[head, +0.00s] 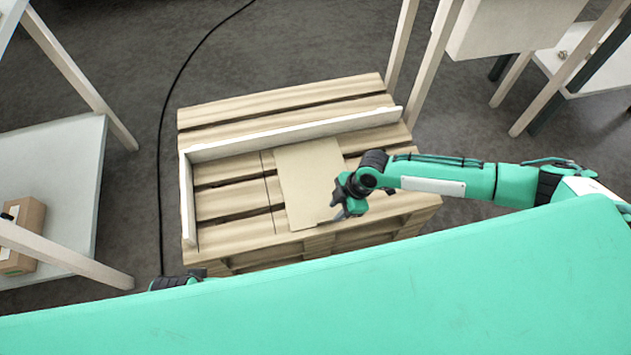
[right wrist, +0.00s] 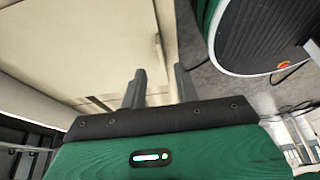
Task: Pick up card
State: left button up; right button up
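The card is a flat tan sheet (head: 308,180) lying on a slatted wooden pallet (head: 222,208), close to its front edge. My right gripper (head: 342,214) is at the card's near right corner, pointing down toward it. In the right wrist view its two fingers (right wrist: 161,88) stand apart, with a pale surface beyond them. I cannot tell whether the card's edge lies between them or touches them. A small part of my left arm (head: 175,282) shows behind my green body; whether its gripper is open or shut is hidden.
A low pale fence (head: 290,135) runs along the pallet's back and left sides. A shelf rack (head: 70,160) with a cardboard box (head: 22,235) stands at left. Another rack (head: 515,25) stands at back right. A black cable (head: 163,150) crosses the floor left of the pallet.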

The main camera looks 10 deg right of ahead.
aim_at(328, 220)
jog(key=x, duration=0.4)
jog(key=shift+s+a+f, duration=0.1)
jog(key=shift+a+f, duration=0.05)
jog(key=shift+a+f+b, duration=0.1)
jog(key=shift+f+b, duration=0.2)
jog(key=shift+f, duration=0.2)
pick_arm(q)
jog(key=shift+r, duration=0.65)
pick_arm(e)
grip_shut()
